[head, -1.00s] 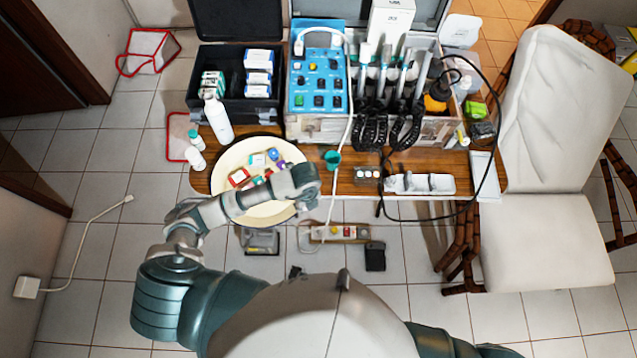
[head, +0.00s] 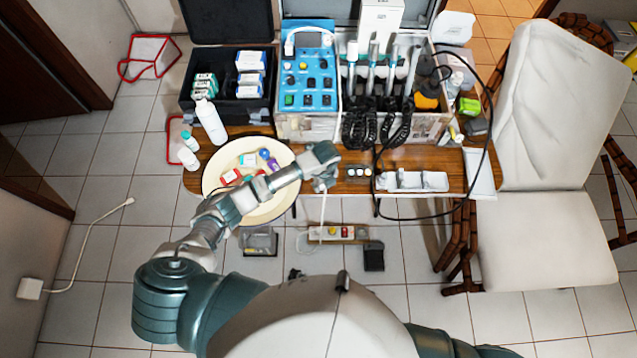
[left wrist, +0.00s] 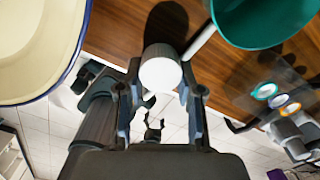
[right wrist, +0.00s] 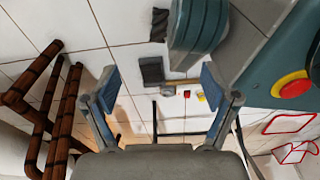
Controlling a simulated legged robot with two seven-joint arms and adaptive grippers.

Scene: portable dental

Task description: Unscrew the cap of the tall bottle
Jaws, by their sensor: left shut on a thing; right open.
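The tall white bottle (head: 211,122) stands at the left of the table, behind the cream bowl. I cannot tell whether its cap is on. My left gripper (head: 322,184) is right of the bowl, over the table's front edge and away from the bottle. In the left wrist view it (left wrist: 162,92) is shut on a small white cylindrical piece (left wrist: 160,74), which looks like a cap. The head view hides this piece. A green cup (left wrist: 262,20) is close by it. My right gripper (right wrist: 158,88) is open and empty, facing the floor; it is not in the head view.
The cream bowl (head: 222,203) holds several small coloured items. Two small bottles (head: 188,158) stand left of it. A black case (head: 228,112), a blue control unit (head: 309,80) and hanging handpieces fill the back. A white tray (head: 412,180) lies right. A white hose crosses the front edge.

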